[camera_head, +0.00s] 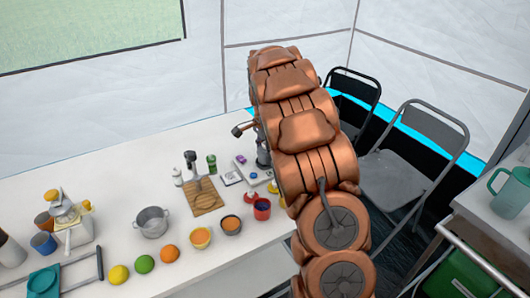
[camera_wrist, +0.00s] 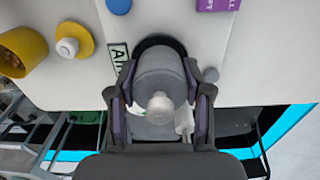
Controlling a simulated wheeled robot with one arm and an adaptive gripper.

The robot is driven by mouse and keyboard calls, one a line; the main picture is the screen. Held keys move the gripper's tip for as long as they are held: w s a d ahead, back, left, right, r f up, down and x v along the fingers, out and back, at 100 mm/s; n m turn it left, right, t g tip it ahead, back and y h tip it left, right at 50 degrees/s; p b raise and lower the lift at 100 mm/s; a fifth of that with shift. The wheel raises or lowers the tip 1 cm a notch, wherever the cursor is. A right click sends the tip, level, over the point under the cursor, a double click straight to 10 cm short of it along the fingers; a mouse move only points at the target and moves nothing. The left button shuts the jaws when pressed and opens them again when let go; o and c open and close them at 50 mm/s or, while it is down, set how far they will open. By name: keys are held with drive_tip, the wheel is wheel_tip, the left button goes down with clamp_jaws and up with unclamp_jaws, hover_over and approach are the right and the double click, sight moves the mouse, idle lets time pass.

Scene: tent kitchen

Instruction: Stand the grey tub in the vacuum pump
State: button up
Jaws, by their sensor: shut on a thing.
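The vacuum pump appears to be the flat pale panel (camera_head: 251,168) with coloured parts near the far right of the table. In the wrist view its surface (camera_wrist: 205,42) carries an "AIR" label and a purple label. My gripper (camera_wrist: 160,108) points down and is shut on the grey tub (camera_wrist: 158,72), with a finger on each side. The tub also shows as a small grey cylinder (camera_head: 263,156) beside my arm. A dark ring (camera_wrist: 160,41) shows behind the tub's rim. I cannot tell whether the tub touches the pump.
A yellow container (camera_wrist: 22,50) is close by in the wrist view. Folding chairs (camera_head: 395,178) stand beyond the table's right end.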

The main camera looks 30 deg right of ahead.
drive_tip(key=shift+f, duration=0.55)
drive_tip(key=o, duration=0.6)
drive_tip(key=shift+r, duration=0.1)
drive_tip(key=shift+r+p, duration=1.95)
drive_tip(key=shift+r, duration=3.45)
